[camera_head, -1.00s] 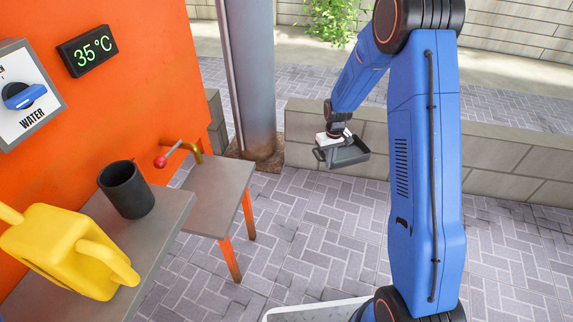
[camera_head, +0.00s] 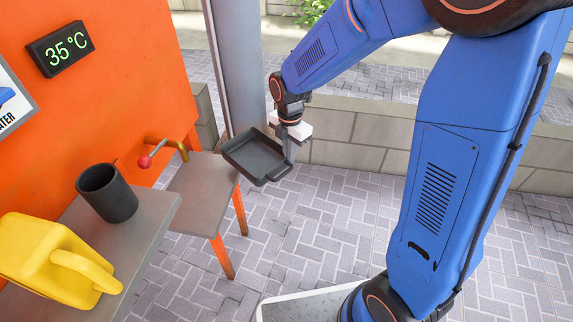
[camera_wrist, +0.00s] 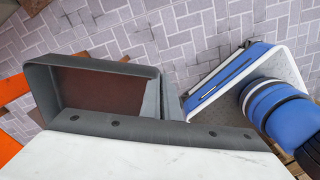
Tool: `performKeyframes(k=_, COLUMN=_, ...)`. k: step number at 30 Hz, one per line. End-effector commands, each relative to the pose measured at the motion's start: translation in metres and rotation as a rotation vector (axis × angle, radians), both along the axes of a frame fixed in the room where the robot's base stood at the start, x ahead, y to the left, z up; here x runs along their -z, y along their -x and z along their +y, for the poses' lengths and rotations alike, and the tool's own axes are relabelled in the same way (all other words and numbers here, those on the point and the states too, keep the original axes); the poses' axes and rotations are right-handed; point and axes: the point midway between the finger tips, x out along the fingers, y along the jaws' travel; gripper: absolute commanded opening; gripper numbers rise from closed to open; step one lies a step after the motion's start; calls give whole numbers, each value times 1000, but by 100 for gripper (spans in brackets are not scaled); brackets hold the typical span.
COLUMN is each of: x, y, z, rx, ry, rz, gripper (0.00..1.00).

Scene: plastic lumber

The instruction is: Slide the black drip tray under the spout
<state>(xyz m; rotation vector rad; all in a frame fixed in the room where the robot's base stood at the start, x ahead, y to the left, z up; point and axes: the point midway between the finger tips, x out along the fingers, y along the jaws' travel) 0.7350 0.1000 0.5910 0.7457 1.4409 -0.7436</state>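The black drip tray (camera_head: 255,154) is a shallow rectangular pan with a loop handle at its near right end. It hangs in the air at the right edge of the small grey shelf table (camera_head: 203,190), tilted in the picture. My gripper (camera_head: 289,155) is shut on the tray at its handle side. In the wrist view the tray (camera_wrist: 105,92) extends up and left from the gripper body; the fingertips are mostly hidden there. The brass spout (camera_head: 172,146) with a red knob (camera_head: 145,162) sticks out of the orange wall above the shelf table's back. The shelf top under it is bare.
A higher grey table (camera_head: 140,240) at left carries a black cup (camera_head: 107,193) and a yellow jug (camera_head: 55,265). A grey post (camera_head: 238,75) stands behind the tray. The orange wall (camera_head: 130,90) bears a 35°C display (camera_head: 61,48). Paving right of the shelf is clear.

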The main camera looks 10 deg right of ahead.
Motion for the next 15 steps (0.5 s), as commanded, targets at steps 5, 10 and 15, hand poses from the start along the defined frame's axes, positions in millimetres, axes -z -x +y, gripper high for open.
performKeyframes(k=5, x=-21, y=35, z=13, rx=-314, ry=-2, rz=-4, gripper=0)
performKeyframes(k=10, x=-31, y=58, z=19, rx=-515, ry=-2, rz=-3, gripper=0)
performKeyframes(k=15, x=-35, y=66, z=21, rx=-600, ry=-2, rz=-3, gripper=0)
